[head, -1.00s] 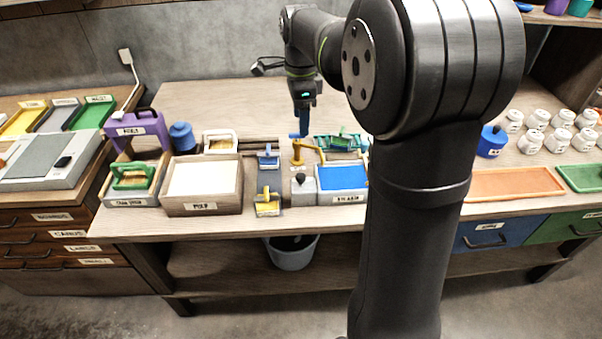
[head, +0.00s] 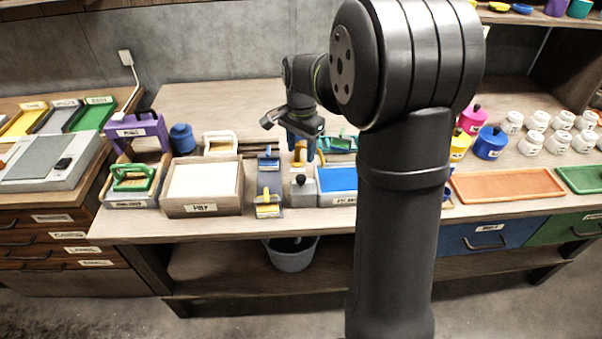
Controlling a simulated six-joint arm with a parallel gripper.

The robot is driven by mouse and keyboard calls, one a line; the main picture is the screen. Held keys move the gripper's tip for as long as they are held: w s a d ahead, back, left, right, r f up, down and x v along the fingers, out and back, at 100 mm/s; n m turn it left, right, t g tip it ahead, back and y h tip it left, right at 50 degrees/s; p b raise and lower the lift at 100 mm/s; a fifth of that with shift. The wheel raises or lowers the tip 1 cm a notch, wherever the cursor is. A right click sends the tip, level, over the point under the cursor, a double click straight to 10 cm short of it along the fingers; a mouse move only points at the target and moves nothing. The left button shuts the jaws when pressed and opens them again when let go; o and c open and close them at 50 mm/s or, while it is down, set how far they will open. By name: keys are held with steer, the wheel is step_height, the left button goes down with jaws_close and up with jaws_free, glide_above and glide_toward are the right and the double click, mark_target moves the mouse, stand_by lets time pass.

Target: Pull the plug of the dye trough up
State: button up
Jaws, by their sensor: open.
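The dye trough (head: 338,198) is a grey tray filled with blue, right of centre on the bench in the head view. At its left end is a grey block with a small dark knob (head: 300,179) on top, which looks like the plug. My gripper (head: 302,158) points down with its blue fingers apart, just behind and above the knob, and holds nothing that I can see. The fingers appear clear of the knob, but the exact gap is hard to judge. My arm hides the trough's right end.
A yellow-orange tap-like piece (head: 315,150) stands close behind my gripper. Left of the trough are a strip with blue and yellow handled tools (head: 268,207) and a wooden vat (head: 202,209) with pale content. A grey bucket (head: 291,258) stands below the bench.

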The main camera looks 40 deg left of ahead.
mark_target(301, 177)
step_height(301, 177, down, 10)
steer(key=shift+r, duration=0.25)
